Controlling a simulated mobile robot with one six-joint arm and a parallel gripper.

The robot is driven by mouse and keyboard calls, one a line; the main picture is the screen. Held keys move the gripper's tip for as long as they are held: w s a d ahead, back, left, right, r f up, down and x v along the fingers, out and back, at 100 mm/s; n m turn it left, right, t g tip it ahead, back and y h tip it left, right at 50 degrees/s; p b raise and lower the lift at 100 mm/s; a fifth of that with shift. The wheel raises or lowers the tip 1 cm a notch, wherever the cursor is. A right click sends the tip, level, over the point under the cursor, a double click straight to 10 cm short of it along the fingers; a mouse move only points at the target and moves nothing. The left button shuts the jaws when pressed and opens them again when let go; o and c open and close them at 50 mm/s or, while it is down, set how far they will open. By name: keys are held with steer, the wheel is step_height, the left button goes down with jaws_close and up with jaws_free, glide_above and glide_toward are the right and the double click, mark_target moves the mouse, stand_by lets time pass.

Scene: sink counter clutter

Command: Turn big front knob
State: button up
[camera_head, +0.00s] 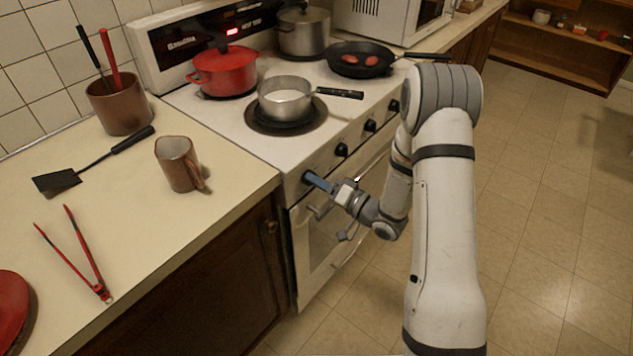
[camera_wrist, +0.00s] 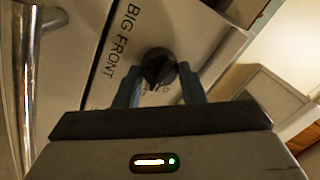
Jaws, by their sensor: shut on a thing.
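The big front knob (camera_wrist: 159,68) is black and round, on the white stove front panel beside the printed label BIG FRONT (camera_wrist: 122,50) in the wrist view. My gripper (camera_wrist: 160,84) has its two blue fingers on either side of the knob, shut on it. In the head view my gripper (camera_head: 318,182) reaches the leftmost knob position on the stove front (camera_head: 325,165), and its fingers mostly hide that knob. The knob's exact pointer angle is hard to tell.
Other black knobs (camera_head: 341,150) line the panel to the right. The oven handle (camera_head: 322,209) lies just below my gripper. A saucepan (camera_head: 285,97), a red pot (camera_head: 224,71) and a frying pan (camera_head: 358,60) stand on the stove. The floor right of my arm is clear.

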steer(key=shift+d, duration=0.1)
steer(key=o, duration=1)
steer(key=v, duration=0.7)
steer(key=shift+s+d+f+b, duration=0.1)
steer(key=shift+s+d+b, duration=0.1)
steer(key=shift+d+b, duration=0.2)
